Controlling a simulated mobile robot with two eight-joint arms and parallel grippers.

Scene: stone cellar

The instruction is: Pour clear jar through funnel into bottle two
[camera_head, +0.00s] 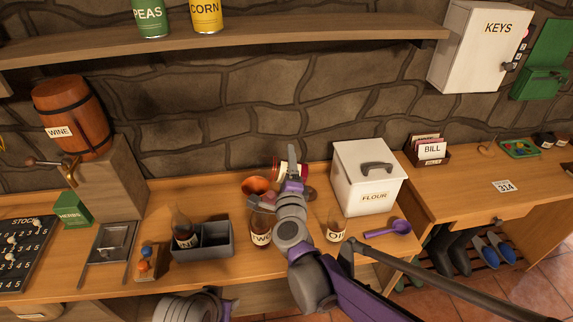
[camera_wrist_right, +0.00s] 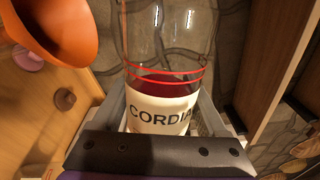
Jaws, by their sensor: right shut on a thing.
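My right gripper (camera_head: 288,172) is shut on the clear jar (camera_wrist_right: 165,75), which has red rings, dark red contents and a CORDIAL label. In the head view the jar is mostly hidden by the gripper; it looks tilted far over, its open end to the left. The orange funnel (camera_head: 256,185) is just left of and below that end; it also shows at upper left in the right wrist view (camera_wrist_right: 55,40). Bottle two (camera_head: 260,229), brown, stands upright under the funnel, which seems to sit in its neck; my arm partly hides the joint. My left gripper is out of view.
A grey divided caddy (camera_head: 217,240) holds another brown bottle (camera_head: 183,226) at left. An OIL bottle (camera_head: 336,230), a purple scoop (camera_head: 388,229) and a white FLOUR bin (camera_head: 367,177) are right of my arm. The stone wall is close behind.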

